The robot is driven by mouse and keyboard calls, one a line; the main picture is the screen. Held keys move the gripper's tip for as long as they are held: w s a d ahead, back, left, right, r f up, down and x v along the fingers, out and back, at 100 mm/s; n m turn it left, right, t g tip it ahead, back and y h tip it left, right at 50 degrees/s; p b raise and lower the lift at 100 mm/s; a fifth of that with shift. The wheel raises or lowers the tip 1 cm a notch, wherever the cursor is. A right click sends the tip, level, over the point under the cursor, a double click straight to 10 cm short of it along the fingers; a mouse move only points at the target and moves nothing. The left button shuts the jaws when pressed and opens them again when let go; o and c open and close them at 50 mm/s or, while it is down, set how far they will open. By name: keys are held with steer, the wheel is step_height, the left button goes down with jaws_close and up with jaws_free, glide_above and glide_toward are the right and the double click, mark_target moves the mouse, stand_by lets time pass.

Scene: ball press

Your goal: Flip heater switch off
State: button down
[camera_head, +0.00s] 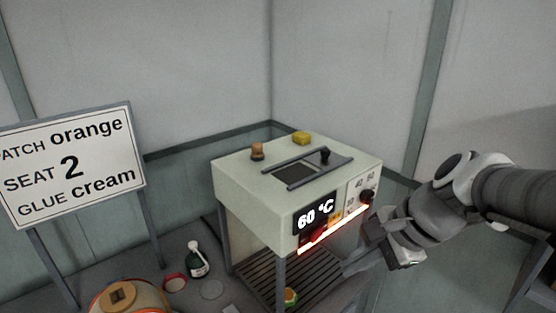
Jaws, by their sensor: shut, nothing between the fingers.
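The heater (240,180) is a pale box on grey legs. Its front display (315,216) reads 60 °C, and a strip (340,230) along the front's lower edge glows orange-red. A small red part (316,235) and a yellow part (335,217) sit under and beside the display; I cannot tell which one is the switch, or its position. A black knob (367,196) sits by printed numbers at the front's right end. My gripper (350,269) is shut and empty, low in front of the heater's right end. The contact with the heater cannot be made out.
A slatted shelf (262,278) lies below. At left stand a sign (72,165), a dark bottle (197,264) and an orange-rimmed round object (150,299).

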mark_target(317, 234)
steer(key=w+d+m+t+y, duration=0.1)
steer(key=w+d+m+t, duration=0.1)
steer(key=w+d+m, duration=0.4)
steer(key=d+f+m, duration=0.1)
steer(key=m, duration=0.4)
steer(key=shift+w+d+m+t+y+p, duration=0.15)
steer(key=shift+w+m+t+y+p, duration=0.15)
steer(key=shift+w+y, duration=0.1)
steer(key=w+a+r+x, duration=0.1)
steer(key=r+x, duration=0.1)
steer(key=x, duration=1.1)
steer(key=shift+a, duration=0.25)
